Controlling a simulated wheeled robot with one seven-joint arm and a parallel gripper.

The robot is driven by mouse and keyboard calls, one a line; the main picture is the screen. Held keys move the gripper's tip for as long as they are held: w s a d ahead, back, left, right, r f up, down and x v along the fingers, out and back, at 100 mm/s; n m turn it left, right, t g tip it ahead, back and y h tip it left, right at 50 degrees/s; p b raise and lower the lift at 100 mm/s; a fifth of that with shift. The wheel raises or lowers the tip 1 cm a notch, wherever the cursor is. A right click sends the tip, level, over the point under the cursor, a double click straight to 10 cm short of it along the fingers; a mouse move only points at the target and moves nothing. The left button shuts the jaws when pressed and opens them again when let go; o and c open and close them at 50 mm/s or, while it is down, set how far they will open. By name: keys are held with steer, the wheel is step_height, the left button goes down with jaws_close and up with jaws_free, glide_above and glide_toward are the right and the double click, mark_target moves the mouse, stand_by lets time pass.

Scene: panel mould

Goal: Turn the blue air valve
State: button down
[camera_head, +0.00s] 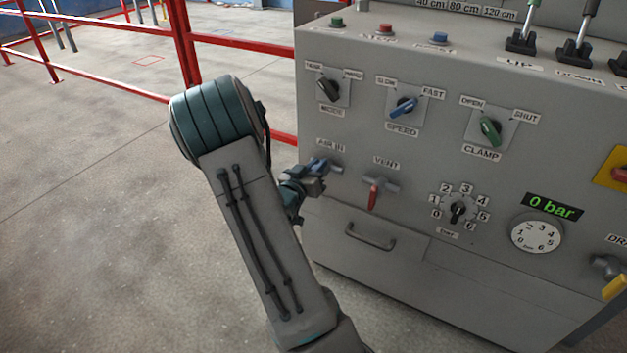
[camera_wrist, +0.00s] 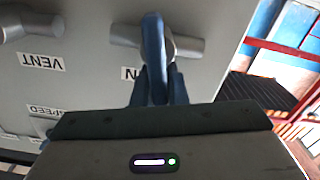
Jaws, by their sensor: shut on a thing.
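The blue air valve (camera_head: 320,165) sits under the "AIR IN" label on the left of the grey panel. In the wrist view its blue handle (camera_wrist: 153,45) runs up from my gripper across a grey pipe fitting (camera_wrist: 185,47). My gripper (camera_head: 310,180) is at the valve, shut on the blue handle. In the wrist view my gripper's fingers (camera_wrist: 160,88) close around the handle's lower part. The fingertips and the gripped part of the handle are partly hidden. The gauge readout (camera_head: 552,207) shows 0 bar.
The red-handled vent valve (camera_head: 373,195) is close on the right of my gripper. A drawer handle (camera_head: 370,237) is below it. Mode (camera_head: 329,89), speed (camera_head: 403,107) and clamp (camera_head: 490,130) knobs are above. Red railings (camera_head: 180,45) stand behind my arm; the floor at left is clear.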

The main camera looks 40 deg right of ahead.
steer(key=shift+w+a+r+n+p, duration=0.1)
steer(key=shift+w+n+p, duration=0.05)
steer(key=shift+n+p, duration=0.85)
steer(key=shift+w+f+n+p, duration=0.15)
steer(key=shift+f+n+p, duration=0.05)
steer(key=shift+n+p, duration=0.5)
steer(key=shift+f, duration=0.2)
steer(key=shift+r, duration=0.1)
steer(key=n+p, duration=0.2)
steer(key=shift+w+a+n, duration=0.15)
steer(key=shift+w+n, duration=0.05)
steer(key=shift+n, duration=0.1)
steer(key=shift+f+n+p, duration=0.4)
steer(key=shift+n, duration=0.2)
